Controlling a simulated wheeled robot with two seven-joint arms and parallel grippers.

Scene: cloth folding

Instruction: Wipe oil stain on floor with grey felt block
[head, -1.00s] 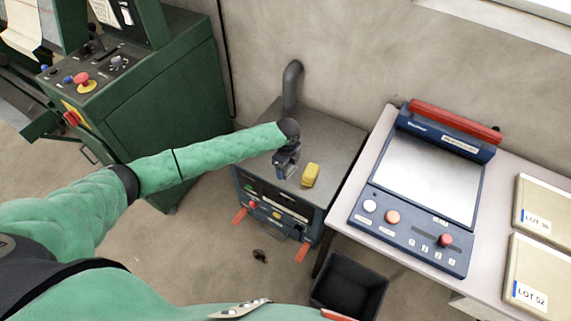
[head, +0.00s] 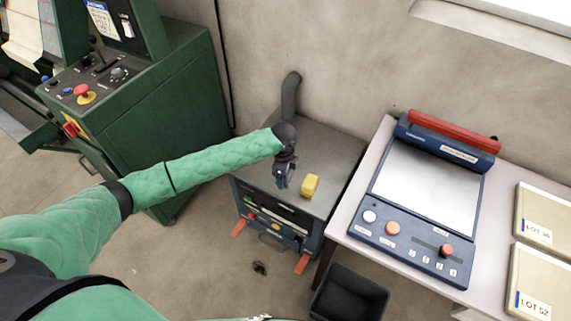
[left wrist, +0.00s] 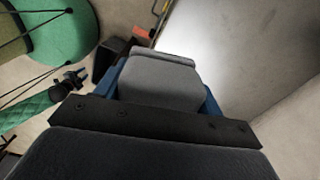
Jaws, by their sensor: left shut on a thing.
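My left gripper (head: 282,180) is over the grey top of the dark cabinet, just left of a yellow block. In the left wrist view, its blue fingers are shut on the grey felt block (left wrist: 160,82). The block is hard to make out in the head view. A small dark oil stain (head: 260,268) lies on the floor in front of the cabinet, well below and apart from the gripper. My right gripper (left wrist: 76,79) shows small at the left of the left wrist view. Its opening is too small to judge.
The yellow block (head: 310,186) sits on the cabinet (head: 335,150), whose orange feet reach onto the floor. A black bin (head: 348,295) stands right of the stain. A table (head: 490,275) with a blue device is at right, a green machine (head: 165,130) at left.

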